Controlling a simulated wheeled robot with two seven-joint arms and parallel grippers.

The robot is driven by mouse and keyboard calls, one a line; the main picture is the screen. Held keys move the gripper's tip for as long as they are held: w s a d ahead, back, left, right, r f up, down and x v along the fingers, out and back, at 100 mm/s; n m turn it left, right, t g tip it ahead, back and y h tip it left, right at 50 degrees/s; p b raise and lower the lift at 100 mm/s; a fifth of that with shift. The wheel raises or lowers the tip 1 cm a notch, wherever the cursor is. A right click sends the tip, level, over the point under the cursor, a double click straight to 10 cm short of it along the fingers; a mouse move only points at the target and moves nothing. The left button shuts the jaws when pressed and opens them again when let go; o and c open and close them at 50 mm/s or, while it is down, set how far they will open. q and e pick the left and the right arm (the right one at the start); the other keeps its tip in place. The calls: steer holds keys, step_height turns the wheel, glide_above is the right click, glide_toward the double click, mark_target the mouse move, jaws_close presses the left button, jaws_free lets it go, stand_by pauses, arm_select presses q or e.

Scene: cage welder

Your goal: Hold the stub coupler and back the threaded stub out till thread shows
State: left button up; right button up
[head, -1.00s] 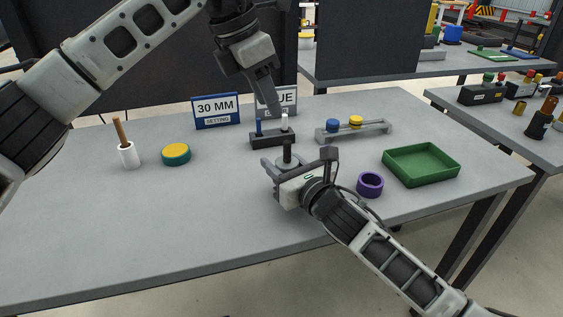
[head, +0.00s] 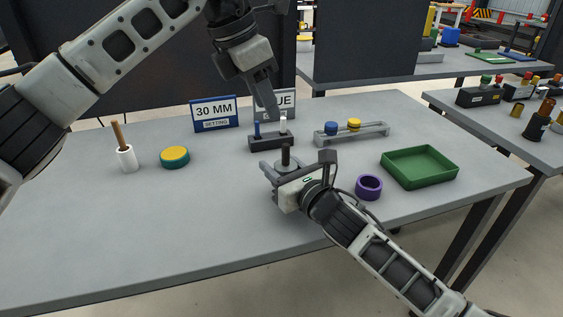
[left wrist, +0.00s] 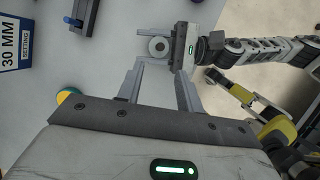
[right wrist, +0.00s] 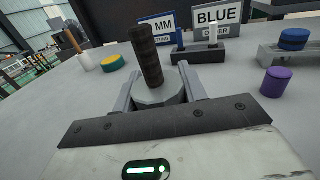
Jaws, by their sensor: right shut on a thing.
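The stub coupler (head: 288,165) is a round grey piece near the middle of the table. A dark threaded stub (right wrist: 147,56) stands upright out of its top, with ridges showing along it in the right wrist view. My right gripper (right wrist: 158,88) is shut on the coupler, one finger on each side. My left gripper (head: 269,110) is above and behind the stub, pointing down. Its fingers (left wrist: 158,82) are apart with nothing between them. In the left wrist view the coupler (left wrist: 153,50) and stub show from above, beyond the fingertips.
Behind the coupler stand a dark block (head: 270,142) with blue and white pegs, and a 30 MM sign (head: 215,113). A grey rack (head: 372,135) with blue and yellow caps, a purple ring (head: 369,187) and a green tray (head: 420,166) are right. The table's front left is clear.

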mark_target(286, 144)
arm_select(q)
steer(key=o, duration=0.6)
steer(key=shift+c, duration=0.2)
steer(key=shift+w+d+f+n+t+y, duration=0.25)
steer(key=shift+d+f+n+t, duration=0.35)
steer(key=shift+f+n, duration=0.9)
steer(key=shift+w+d+f+n+t+y, duration=0.1)
steer(key=shift+w+d+f+n+t, duration=0.5)
steer(key=shift+f, duration=1.3)
steer(key=shift+w+d+f+n+t+y, duration=0.15)
steer(key=shift+d+f+n+t, duration=0.45)
steer(key=shift+f+n, duration=1.05)
steer(key=shift+s, duration=0.1)
steer(key=shift+d, duration=0.1)
steer(key=c, duration=1.3)
